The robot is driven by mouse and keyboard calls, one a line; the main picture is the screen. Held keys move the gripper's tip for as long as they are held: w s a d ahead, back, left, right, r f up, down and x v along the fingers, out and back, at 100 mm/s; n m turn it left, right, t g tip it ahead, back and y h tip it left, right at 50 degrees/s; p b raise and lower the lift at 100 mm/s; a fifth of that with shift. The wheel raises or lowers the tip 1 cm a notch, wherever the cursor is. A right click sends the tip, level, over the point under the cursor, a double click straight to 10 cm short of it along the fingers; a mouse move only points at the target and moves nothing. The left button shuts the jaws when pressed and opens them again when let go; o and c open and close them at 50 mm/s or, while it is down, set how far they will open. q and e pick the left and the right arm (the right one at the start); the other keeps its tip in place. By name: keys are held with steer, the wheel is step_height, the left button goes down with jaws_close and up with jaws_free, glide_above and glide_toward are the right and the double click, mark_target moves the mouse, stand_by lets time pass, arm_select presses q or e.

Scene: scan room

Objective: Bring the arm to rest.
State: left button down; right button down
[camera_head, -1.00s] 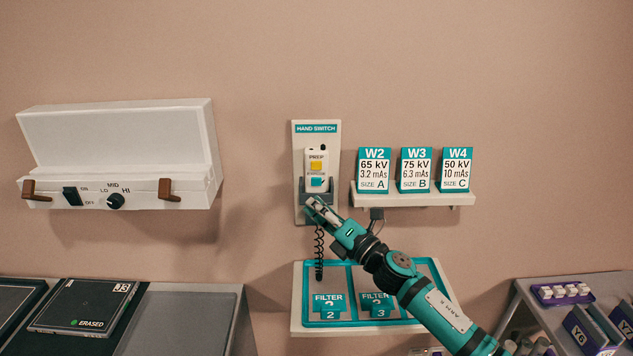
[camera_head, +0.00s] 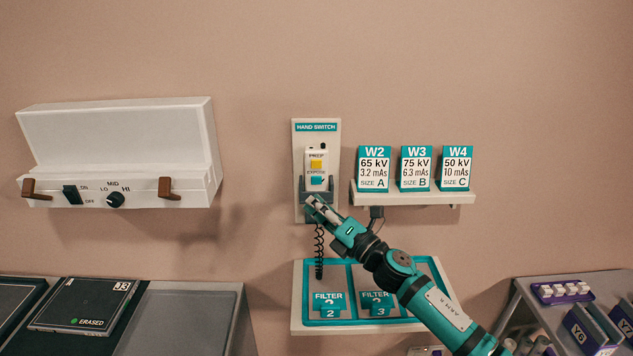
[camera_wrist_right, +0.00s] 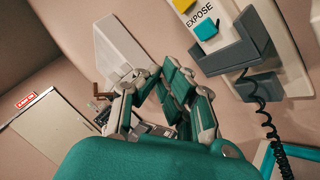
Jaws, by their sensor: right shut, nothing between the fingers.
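My right gripper (camera_head: 312,203) reaches up from the lower right in the head view. It is shut and empty, just below the hand switch (camera_head: 316,166) in its wall holder. In the right wrist view its fingers (camera_wrist_right: 163,75) come together with nothing between them, to the left of the grey holder (camera_wrist_right: 231,50). The hand switch shows a yellow button and a teal button, and part of it is in the right wrist view (camera_wrist_right: 203,24). I cannot tell whether the gripper touches the holder. My left gripper is not in view.
A coiled cord (camera_head: 319,255) hangs below the switch. A shelf (camera_head: 415,199) with cards W2, W3 and W4 is to the right. Below is a filter tray (camera_head: 297,325). A white wall box (camera_head: 120,140) with knobs is at left. The wall above is clear.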

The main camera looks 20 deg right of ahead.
steer(key=s+d+f+m+g+h, duration=0.25)
steer(key=s+f+m+h, duration=0.25)
steer(key=s+f+m, duration=0.5)
steer(key=s+d+f+m+g+h, duration=0.1)
steer(key=s+f+m+g+h, duration=0.2)
steer(key=s+f+m+h, duration=0.6)
steer(key=s+a+f+m+g+y, duration=0.1)
steer(key=s+f+m+g+y, duration=0.3)
steer(key=s, duration=0.7)
steer(key=s+a+f+m+g+y, duration=0.15)
steer(key=s+m+g, duration=0.35)
steer(key=s, duration=0.6)
step_height(320, 180, down, 26)
steer(key=g, duration=0.2)
steer(key=s+d+f+h+b, duration=0.1)
steer(key=s+d+f, duration=0.2)
steer(key=s+f, duration=1.4)
steer(key=shift+s+d+f+g, duration=0.25)
steer(key=shift+f+g, duration=0.1)
steer(key=shift+f, duration=0.1)
